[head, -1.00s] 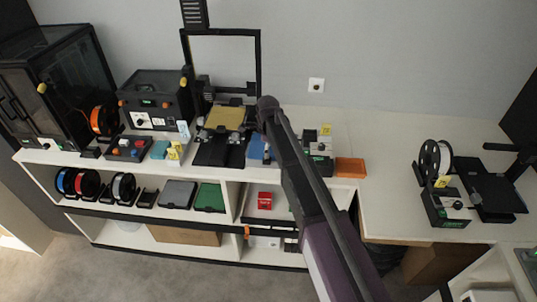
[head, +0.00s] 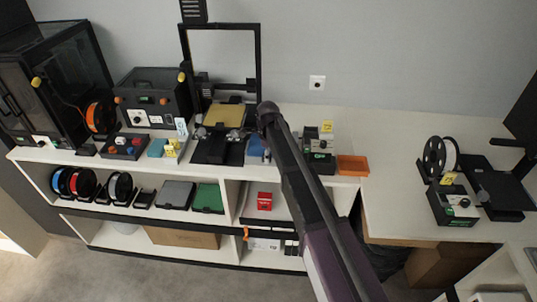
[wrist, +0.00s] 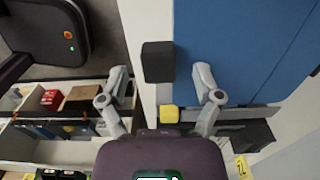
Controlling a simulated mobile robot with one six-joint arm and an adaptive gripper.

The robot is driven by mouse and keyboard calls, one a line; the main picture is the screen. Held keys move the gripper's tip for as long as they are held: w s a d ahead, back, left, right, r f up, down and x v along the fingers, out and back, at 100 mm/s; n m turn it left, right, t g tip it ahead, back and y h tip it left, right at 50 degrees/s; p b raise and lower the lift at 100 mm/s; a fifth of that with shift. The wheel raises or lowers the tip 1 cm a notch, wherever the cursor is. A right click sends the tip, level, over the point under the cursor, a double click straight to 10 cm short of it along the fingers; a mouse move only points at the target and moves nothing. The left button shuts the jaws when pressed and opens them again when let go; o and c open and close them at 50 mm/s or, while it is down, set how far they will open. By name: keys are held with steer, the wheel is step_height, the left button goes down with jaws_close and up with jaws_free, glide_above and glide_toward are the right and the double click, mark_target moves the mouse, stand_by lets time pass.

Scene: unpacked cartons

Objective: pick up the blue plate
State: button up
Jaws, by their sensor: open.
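The blue plate (wrist: 240,50) fills the upper right of the wrist view, flat and close to the camera. In the head view a blue piece (head: 256,148) shows just left of my arm on the white counter; my arm hides part of it. My gripper (wrist: 160,82) is open and empty in the wrist view. Its right finger overlaps the plate's left part, and its left finger is over the shelf side. The head view does not clearly show the fingers.
In the head view a printer with a gold plate (head: 224,115) stands left of my arm, and an orange tray (head: 352,165) lies to the right.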

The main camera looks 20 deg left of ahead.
steer(key=shift+f, duration=0.25)
stand_by(0.4)
jaws_close()
